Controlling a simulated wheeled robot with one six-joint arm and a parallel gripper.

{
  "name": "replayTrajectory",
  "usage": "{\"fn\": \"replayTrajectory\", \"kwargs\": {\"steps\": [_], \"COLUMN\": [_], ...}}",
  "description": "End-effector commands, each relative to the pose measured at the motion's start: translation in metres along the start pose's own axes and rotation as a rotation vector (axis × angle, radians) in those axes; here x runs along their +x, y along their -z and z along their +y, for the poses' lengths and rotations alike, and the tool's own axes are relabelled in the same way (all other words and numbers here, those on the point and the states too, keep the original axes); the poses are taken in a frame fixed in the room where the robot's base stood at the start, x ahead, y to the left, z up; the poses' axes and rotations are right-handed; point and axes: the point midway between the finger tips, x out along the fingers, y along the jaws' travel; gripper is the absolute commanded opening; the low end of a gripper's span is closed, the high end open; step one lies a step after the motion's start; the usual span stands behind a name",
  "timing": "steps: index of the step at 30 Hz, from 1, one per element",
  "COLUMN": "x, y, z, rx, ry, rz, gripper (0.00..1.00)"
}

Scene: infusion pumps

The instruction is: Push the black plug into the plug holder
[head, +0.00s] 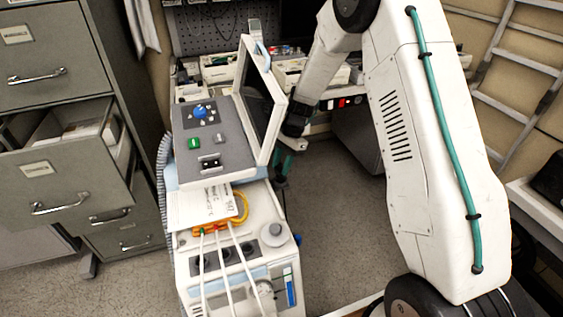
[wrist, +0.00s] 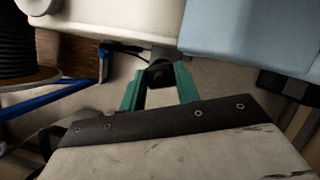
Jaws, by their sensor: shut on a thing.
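My gripper (head: 281,165) is low beside the right side of the white medical machine, below its raised screen. In the wrist view its two green fingers (wrist: 160,78) are closed around a small dark thing, which looks like the black plug (wrist: 160,70). The plug is right under a white edge of the machine, and I cannot tell whether it touches it. The plug is too small and hidden to make out in the head view. I cannot make out the plug holder for sure in either view.
The machine's grey control panel (head: 196,143) has a blue knob, and white cables hang down its front. A filing cabinet (head: 50,140) with an open drawer stands at left. A workbench with a pegboard (head: 212,30) is behind. Bare floor (head: 335,215) lies right of the machine.

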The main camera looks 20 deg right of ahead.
Motion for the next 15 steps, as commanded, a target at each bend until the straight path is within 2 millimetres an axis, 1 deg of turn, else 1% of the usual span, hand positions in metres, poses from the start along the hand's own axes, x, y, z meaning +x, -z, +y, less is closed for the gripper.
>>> {"fn": "replayTrajectory", "kwargs": {"steps": [15], "x": [0.012], "y": [0.005], "z": [0.0], "rx": [0.0], "ry": [0.0], "rz": [0.0], "gripper": [0.0]}}
